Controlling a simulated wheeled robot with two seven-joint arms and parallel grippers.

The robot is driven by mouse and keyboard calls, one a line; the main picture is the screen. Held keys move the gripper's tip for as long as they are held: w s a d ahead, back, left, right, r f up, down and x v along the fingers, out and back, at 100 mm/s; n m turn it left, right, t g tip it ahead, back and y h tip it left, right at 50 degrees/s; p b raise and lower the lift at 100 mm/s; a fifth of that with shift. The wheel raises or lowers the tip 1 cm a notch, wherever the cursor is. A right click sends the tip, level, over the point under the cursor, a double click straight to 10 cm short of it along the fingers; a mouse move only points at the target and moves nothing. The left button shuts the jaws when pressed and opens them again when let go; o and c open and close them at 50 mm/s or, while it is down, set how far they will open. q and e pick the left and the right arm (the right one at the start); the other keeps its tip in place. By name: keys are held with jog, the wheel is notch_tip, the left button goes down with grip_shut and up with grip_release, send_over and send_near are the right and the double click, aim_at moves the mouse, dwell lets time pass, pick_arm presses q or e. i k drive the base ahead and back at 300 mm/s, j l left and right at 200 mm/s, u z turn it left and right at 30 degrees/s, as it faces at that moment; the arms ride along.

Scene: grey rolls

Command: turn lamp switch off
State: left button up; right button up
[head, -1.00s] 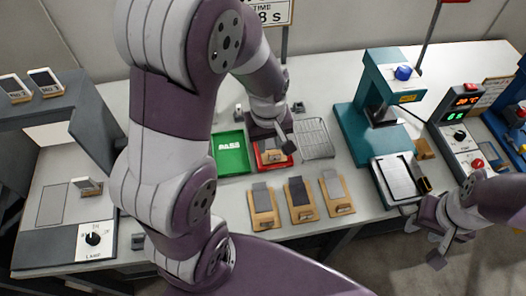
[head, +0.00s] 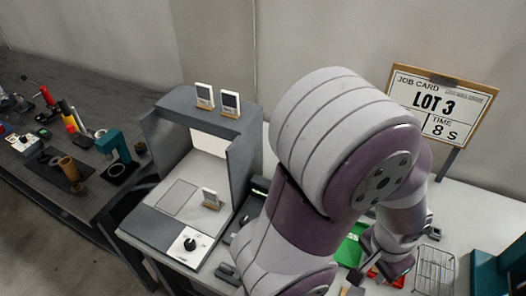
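The lamp switch (head: 190,244) is a black round knob on a white plate. It is at the front right of a grey inspection booth (head: 150,222) in the left half of the head view. The marks around the knob are too small to read, so I cannot tell its setting. The booth's inside is bright at the back. My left gripper (head: 368,268) is well to the right of the switch, low over the red tray (head: 395,281). Its fingertips are partly hidden, and I cannot tell whether it is open. My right gripper is out of view.
Two small cards stand on the booth top, and another sample (head: 211,199) stands inside. My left upper arm covers the table right of the booth. A green tray (head: 350,250) and a wire basket (head: 434,270) are near the gripper. A job card (head: 440,105) stands behind.

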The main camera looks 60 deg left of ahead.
aim_at(190, 244)
jog(key=u, duration=2.65)
